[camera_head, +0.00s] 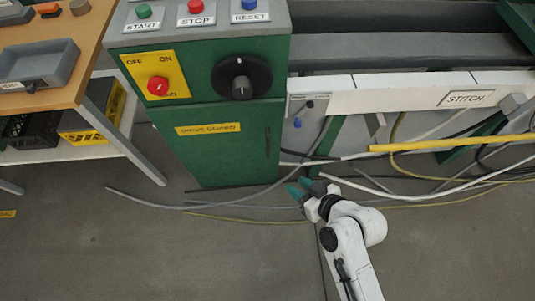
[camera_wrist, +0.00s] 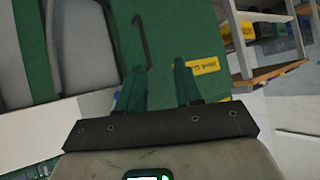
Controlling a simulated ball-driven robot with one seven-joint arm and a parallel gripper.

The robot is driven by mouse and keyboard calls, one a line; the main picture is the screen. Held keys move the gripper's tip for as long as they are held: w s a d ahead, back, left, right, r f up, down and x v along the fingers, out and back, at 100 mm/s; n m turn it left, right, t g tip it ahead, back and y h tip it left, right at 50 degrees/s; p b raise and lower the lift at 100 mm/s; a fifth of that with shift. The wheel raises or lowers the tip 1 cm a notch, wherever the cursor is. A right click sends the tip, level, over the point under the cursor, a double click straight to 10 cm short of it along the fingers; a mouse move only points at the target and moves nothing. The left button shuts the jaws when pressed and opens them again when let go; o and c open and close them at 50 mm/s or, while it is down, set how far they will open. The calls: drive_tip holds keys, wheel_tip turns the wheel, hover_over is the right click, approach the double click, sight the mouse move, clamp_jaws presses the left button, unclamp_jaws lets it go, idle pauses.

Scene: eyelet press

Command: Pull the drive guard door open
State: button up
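The drive guard door (camera_head: 215,155) is the green lower panel of the control cabinet, with a yellow label (camera_head: 208,128) on it. It looks shut, flush with the cabinet. Its slim dark handle (camera_head: 267,142) stands upright near the door's right edge. In the wrist view the door (camera_wrist: 185,35) is ahead, with the handle (camera_wrist: 141,35) beyond the fingers and the label (camera_wrist: 203,66) to the right. My gripper (camera_head: 299,187) is low, right of the door and below the handle, apart from it. Its two green fingers (camera_wrist: 157,76) are spread with nothing between them.
Grey and yellow cables (camera_head: 230,207) lie over the floor in front of the cabinet. A wooden bench (camera_head: 88,75) with a grey leg stands at left. A white machine beam (camera_head: 400,92) and a yellow bar (camera_head: 450,143) are at right. The near floor is clear.

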drive_tip(key=w+a+f+t+y+b, duration=0.1)
drive_tip(key=w+a+f+t+b, duration=0.4)
drive_tip(key=a+f, duration=0.1)
drive_tip(key=m+t+h+b, duration=0.3)
drive_tip(key=t+h+b, duration=0.1)
drive_tip(key=b, duration=0.1)
approach(269, 149)
drive_tip(key=w, duration=0.3)
drive_tip(key=w+a+b, duration=0.1)
drive_tip(key=w, duration=0.3)
drive_tip(key=w+a, duration=0.1)
drive_tip(key=w, duration=0.2)
drive_tip(key=shift+w+b, duration=0.2)
drive_tip(key=shift+b, duration=0.2)
clamp_jaws()
